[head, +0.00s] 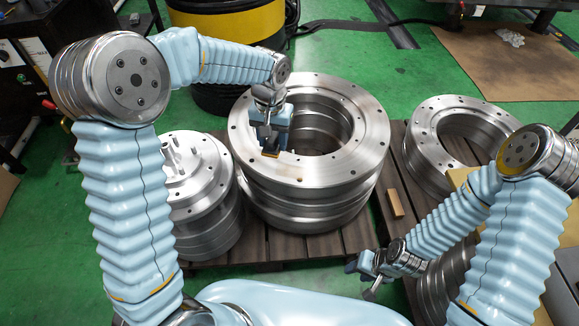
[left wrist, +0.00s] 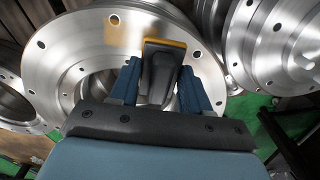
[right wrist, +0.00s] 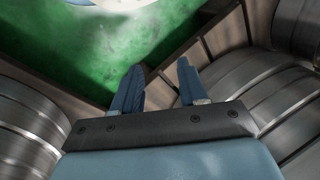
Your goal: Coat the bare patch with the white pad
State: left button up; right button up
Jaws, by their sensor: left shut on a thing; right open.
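My left gripper (head: 271,138) is over the inner left part of the large steel ring's top face (head: 345,165). It is shut on a dark block-shaped holder (left wrist: 162,68) with a yellow-orange edge at its base (left wrist: 165,42). The base is at the ring face, and its underside is hidden, so I see no white pad surface. An amber-tinted area (left wrist: 122,28) lies on the ring face beside the holder in the left wrist view. I cannot make out the bare patch's borders. My right gripper (head: 363,278) is open and empty, low at the front right.
A smaller stepped flange (head: 190,170) stands left of the large ring. Another ring (head: 422,125) stands to the right, with a small wooden block (head: 394,204) between. All stand on dark wooden pallets (head: 335,245). A black and yellow drum (head: 235,22) is behind.

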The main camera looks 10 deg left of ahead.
dwell(0.3)
pick_arm(q)
jog(key=b, duration=0.4)
send_over(275, 168)
notch_tip(275, 168, down, 5)
jog(key=shift+s+f, duration=0.1)
jog(key=shift+f, duration=0.05)
jog(key=shift+f+b, duration=0.35)
jog(key=shift+f, duration=0.45)
pick_arm(e)
jog(key=shift+s+a+f, duration=0.1)
jog(key=shift+a+f, duration=0.05)
jog(key=shift+f, duration=1.05)
jog(key=shift+a+f, duration=0.1)
jog(key=shift+f, duration=1.1)
pick_arm(q)
jog(key=shift+f+b, duration=0.75)
jog(key=shift+f, duration=0.25)
pick_arm(e)
jog(key=shift+f, duration=0.7)
